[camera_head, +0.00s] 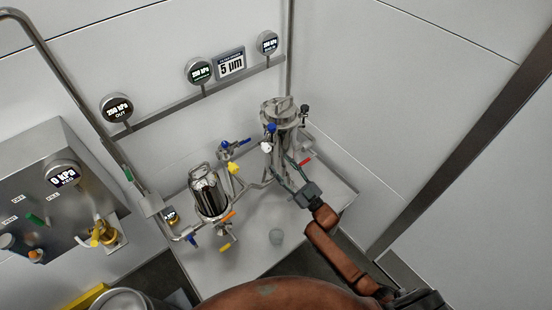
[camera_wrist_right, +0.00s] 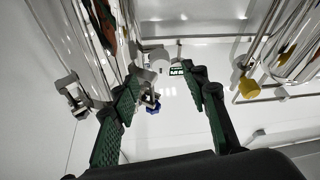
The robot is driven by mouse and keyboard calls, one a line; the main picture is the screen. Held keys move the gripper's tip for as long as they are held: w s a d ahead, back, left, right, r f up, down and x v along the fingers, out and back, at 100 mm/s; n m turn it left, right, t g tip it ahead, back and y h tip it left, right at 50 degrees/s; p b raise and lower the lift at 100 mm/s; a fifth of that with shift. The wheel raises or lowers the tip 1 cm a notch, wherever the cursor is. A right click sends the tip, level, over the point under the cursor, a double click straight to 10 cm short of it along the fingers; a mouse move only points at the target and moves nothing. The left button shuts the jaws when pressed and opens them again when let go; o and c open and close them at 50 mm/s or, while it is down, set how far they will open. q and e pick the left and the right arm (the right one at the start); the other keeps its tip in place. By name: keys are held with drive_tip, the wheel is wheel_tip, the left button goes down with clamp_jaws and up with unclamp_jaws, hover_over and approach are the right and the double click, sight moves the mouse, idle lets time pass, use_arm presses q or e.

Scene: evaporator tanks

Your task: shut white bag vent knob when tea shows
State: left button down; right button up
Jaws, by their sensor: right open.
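A small white round knob (camera_head: 266,147) shows on the front of the tall steel housing (camera_head: 279,116) in the head view, just below a blue knob (camera_head: 271,127). My right gripper (camera_head: 285,170) is open, with its green-padded fingers reaching up toward that housing, close below the white knob. In the right wrist view the open fingers (camera_wrist_right: 162,92) have nothing between their pads. A pale knob-like part (camera_wrist_right: 160,60) and a blue knob (camera_wrist_right: 152,108) show beyond them. I cannot tell whether tea shows at the vent. My left gripper is not in view.
A red handle (camera_head: 305,161) is right of my gripper. Round gauges line the wall rail (camera_head: 165,108). The front tray (camera_head: 312,226) has free room.

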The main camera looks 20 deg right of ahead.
drive_tip(key=shift+v, duration=0.95)
